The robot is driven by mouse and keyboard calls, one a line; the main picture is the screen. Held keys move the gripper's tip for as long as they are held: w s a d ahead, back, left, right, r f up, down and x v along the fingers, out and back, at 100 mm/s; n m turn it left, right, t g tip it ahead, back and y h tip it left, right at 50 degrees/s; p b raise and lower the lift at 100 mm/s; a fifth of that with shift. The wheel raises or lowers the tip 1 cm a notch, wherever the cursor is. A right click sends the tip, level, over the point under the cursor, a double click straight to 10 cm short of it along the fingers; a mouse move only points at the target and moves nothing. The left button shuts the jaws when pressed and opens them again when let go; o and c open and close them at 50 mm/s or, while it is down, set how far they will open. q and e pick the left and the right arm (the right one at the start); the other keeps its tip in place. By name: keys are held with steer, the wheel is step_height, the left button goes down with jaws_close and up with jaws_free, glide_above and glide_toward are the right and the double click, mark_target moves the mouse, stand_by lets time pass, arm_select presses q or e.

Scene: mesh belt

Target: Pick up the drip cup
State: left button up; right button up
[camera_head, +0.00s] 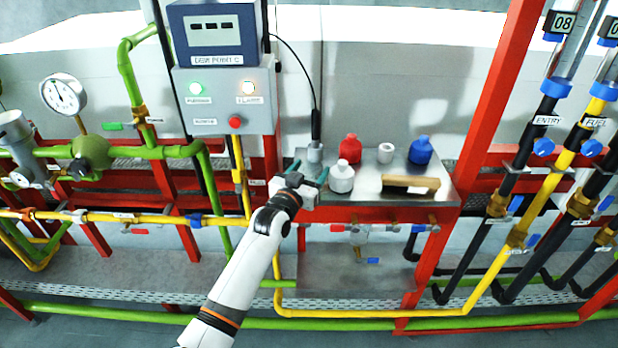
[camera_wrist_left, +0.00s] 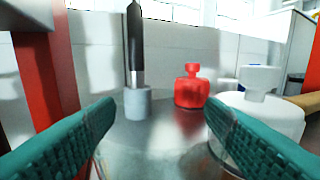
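A small pale open-topped cup (camera_head: 385,152), which looks like the drip cup, stands on the metal shelf (camera_head: 370,193), between a red bottle (camera_head: 349,149) and a blue bottle (camera_head: 420,150). In the left wrist view a pale shape behind the white bottle (camera_wrist_left: 262,105) may be this cup (camera_wrist_left: 227,84), mostly hidden. My left gripper (camera_head: 308,172) is open and empty at the shelf's left part, left of the white bottle. Its teal fingers (camera_wrist_left: 160,125) point toward a grey cylinder (camera_wrist_left: 137,104) with a black probe in it; the cylinder stands beyond the fingertips. My right gripper is not in view.
The white bottle (camera_head: 341,177) stands close to my right-hand finger. A wooden-backed brush or block (camera_head: 410,186) lies at the shelf's front right. A control box (camera_head: 225,95) hangs at the left; a red post (camera_head: 500,85) rises at the right. A cable runs down to the probe.

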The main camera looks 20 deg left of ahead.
arm_select(q)
steer(key=c, duration=0.6)
steer(key=shift+o, duration=0.2)
steer(key=shift+r, duration=0.1)
